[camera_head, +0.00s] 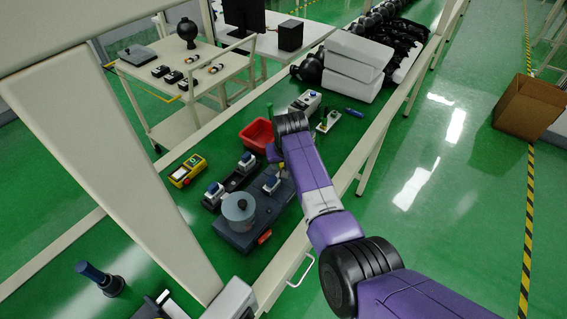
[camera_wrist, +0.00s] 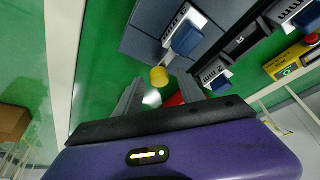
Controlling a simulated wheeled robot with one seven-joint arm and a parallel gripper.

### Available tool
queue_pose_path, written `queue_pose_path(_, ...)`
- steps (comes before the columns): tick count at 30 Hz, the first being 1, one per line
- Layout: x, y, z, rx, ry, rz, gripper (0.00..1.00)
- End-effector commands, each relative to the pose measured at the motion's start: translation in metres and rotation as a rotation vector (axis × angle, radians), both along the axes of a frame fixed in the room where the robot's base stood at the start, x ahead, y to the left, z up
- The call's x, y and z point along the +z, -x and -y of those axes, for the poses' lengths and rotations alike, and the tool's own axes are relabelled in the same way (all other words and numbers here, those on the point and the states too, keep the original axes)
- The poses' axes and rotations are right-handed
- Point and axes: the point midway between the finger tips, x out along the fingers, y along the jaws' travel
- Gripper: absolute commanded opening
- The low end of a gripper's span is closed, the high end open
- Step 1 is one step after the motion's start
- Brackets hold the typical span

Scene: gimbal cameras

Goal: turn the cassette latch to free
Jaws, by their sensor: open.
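A dark grey unit (camera_head: 245,238) stands on the green bench, with a light grey round drum (camera_head: 238,207) and a blue-topped module (camera_head: 271,184) on it. My gripper (camera_head: 279,160) is over its far end, partly hidden by my arm. In the wrist view my gripper (camera_wrist: 158,93) is open, its two grey fingers apart with nothing held. A yellow round knob (camera_wrist: 159,76) shows just beyond the fingertips, by the edge of the grey unit (camera_wrist: 146,46). I cannot tell for sure whether this knob is the cassette latch, or which way it is turned.
A red bin (camera_head: 257,134) sits just beyond the unit. Two more blue-topped modules (camera_head: 213,193) and a yellow control box (camera_head: 187,170) stand to the left. An orange-red part (camera_head: 265,237) is at the unit's near side. White cases (camera_head: 352,65) are farther back.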

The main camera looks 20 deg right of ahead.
Motion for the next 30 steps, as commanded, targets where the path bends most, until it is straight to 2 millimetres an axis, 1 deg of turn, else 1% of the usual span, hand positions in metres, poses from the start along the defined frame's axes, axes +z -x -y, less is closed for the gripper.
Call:
queue_pose_path(6,-0.0001,-0.0002,0.0002,-0.001,0.000,0.000,0.46)
queue_pose_path(8,-0.0001,-0.0001,0.0002,-0.001,0.000,0.000,0.36)
queue_pose_path(9,-0.0001,-0.0001,0.0002,-0.001,0.000,0.000,0.28)
queue_pose_path(13,-0.0002,0.0000,0.0002,-0.001,0.000,0.000,0.03)
queue_pose_path(14,-0.0002,0.0000,0.0002,-0.001,0.000,0.000,0.00)
queue_pose_path(23,-0.0003,0.0003,0.0006,0.018,-0.001,-0.001,0.00)
queue_pose_path(30,-0.0005,0.0006,0.0022,0.123,0.000,-0.001,0.00)
